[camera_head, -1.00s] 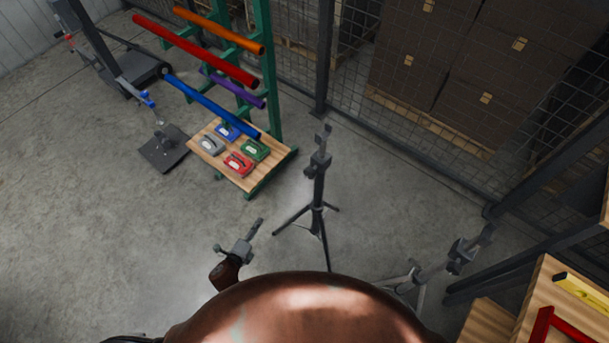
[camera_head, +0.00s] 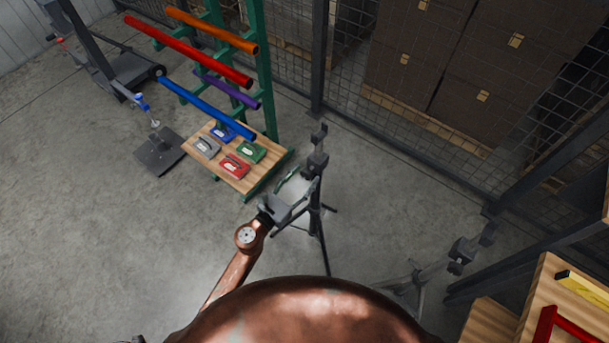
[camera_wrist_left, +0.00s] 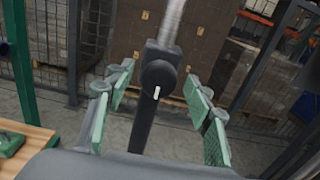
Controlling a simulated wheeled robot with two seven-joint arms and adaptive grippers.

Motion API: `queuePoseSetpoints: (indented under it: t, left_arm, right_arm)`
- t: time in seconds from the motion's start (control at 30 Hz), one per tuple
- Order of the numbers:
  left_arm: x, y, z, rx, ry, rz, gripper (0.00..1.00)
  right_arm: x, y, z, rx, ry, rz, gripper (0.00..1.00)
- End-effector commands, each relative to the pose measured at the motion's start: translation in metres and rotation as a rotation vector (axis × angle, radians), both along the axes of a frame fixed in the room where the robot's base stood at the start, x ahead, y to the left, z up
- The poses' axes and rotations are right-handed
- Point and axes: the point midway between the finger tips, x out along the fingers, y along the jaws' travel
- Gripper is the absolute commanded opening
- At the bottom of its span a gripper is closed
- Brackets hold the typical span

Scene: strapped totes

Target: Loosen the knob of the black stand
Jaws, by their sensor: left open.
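The black stand (camera_head: 316,222) stands upright on a tripod in the middle of the head view, with a clamp-like top (camera_head: 319,135). My left gripper (camera_head: 301,184) reaches up from the lower left to its post, just below the top. In the left wrist view the stand's round dark knob (camera_wrist_left: 157,74) faces the camera, with a short white mark pointing nearly straight up and down. The open green-padded fingers of my left gripper (camera_wrist_left: 158,98) are on both sides of the knob, visibly apart from it. My right gripper is not in view.
A green rack (camera_head: 262,75) with coloured tubes and a wooden shelf (camera_head: 214,169) of small coloured cases stands left of the stand. A grey stand (camera_head: 418,287) is at lower right, beside a wooden table (camera_head: 530,300). A mesh fence (camera_head: 440,140) runs behind.

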Motion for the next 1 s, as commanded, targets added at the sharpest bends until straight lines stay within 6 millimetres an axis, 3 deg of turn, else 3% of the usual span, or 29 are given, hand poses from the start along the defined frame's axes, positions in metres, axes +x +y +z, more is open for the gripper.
queuePoseSetpoints:
  t: [0.4, 1.0]
  left_arm:
    - [0.0067, -0.005, -0.0005, -0.001, 0.002, 0.0, 0.47]
    - [0.0065, -0.0048, -0.0006, -0.001, 0.002, 0.0, 0.06]
  right_arm:
    - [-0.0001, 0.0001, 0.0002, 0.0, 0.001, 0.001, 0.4]
    - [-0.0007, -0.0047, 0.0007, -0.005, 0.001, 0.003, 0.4]
